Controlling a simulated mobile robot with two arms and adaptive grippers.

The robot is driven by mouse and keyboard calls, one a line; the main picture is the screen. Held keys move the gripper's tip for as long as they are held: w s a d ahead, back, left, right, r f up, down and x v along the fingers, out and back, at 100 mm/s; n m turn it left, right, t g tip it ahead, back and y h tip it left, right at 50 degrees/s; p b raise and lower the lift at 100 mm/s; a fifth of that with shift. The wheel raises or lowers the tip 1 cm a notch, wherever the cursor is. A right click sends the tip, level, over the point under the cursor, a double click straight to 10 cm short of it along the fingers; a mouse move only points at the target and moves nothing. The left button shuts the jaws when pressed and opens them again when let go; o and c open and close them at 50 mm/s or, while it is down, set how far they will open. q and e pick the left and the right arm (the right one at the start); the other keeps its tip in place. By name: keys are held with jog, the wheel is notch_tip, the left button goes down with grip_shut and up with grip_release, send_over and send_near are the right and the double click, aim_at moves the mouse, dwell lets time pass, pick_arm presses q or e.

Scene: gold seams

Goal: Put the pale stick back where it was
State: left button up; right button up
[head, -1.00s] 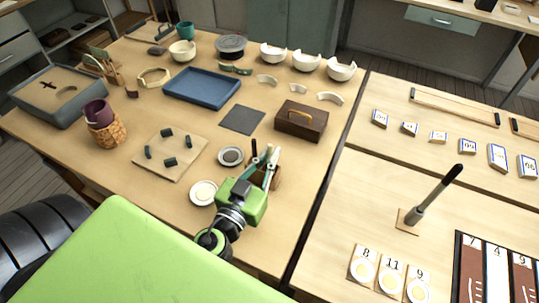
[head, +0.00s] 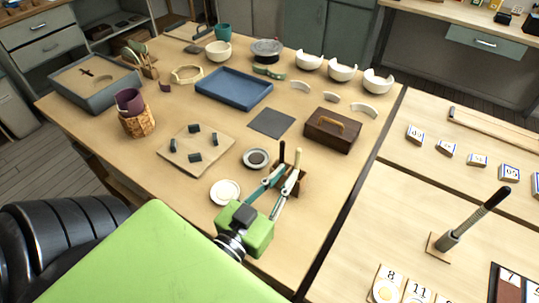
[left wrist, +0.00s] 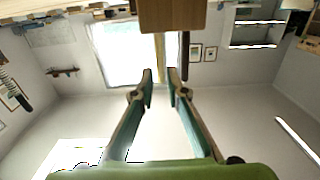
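A small brown wooden block (head: 303,184) stands on the table with a dark stick (head: 282,152) and a pale stick (head: 297,161) upright at it. My left gripper (head: 284,176) is at the block, its two teal fingers apart. In the left wrist view the block (left wrist: 172,15) is at the top, with the pale stick (left wrist: 159,60) and the dark stick (left wrist: 185,57) sticking out of it. The pale stick shows between the open fingertips (left wrist: 160,76), with no clear contact. The dark stick is outside them. My right gripper is out of view.
A white dish (head: 225,192) and a grey dish (head: 257,159) lie left of the gripper. A brown lidded box (head: 332,131) stands behind the block. A blue tray (head: 234,90) and a mat with dark pieces (head: 196,148) lie further left.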

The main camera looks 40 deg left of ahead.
pick_arm(q)
jog(key=shift+s+d, duration=0.15)
jog(key=shift+s, duration=2.65)
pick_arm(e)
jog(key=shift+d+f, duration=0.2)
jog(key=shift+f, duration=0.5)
